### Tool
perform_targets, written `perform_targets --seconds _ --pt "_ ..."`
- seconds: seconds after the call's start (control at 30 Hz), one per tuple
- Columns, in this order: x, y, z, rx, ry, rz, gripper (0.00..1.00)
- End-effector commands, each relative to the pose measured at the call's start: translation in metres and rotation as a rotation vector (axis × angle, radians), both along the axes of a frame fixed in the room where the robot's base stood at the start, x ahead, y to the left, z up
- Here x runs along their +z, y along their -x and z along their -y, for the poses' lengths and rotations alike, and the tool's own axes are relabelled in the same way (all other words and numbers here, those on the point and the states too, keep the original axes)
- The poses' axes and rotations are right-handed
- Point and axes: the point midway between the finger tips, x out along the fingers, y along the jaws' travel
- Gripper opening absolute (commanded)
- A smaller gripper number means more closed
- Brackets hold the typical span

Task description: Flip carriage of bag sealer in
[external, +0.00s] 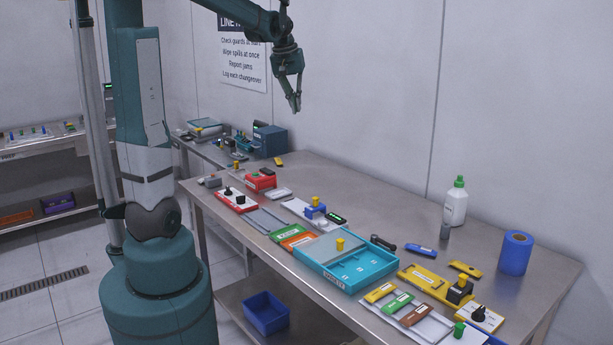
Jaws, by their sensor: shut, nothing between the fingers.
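My gripper (295,105) hangs high above the back part of the table, fingers pointing down, shut and empty, well apart from everything below. I cannot tell for certain which device is the bag sealer. A blue block with a yellow knob (315,208) sits on a long white base (298,207) at mid-table. Labels on both are too small to read.
A turquoise tray (378,272) with a grey lid and yellow knob lies at the front edge. A white bottle (454,205) and blue roll (515,253) stand at the right. Red boxes and a blue machine (270,141) stand at the left. The table's back middle is clear.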

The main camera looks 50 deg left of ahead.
Motion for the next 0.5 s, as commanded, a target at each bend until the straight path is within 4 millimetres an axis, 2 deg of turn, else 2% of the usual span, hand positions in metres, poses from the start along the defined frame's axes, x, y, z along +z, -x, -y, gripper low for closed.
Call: perform_targets --seconds 0.5 --pt "-0.015 -0.036 -0.094 0.149 0.062 -0.063 0.00"
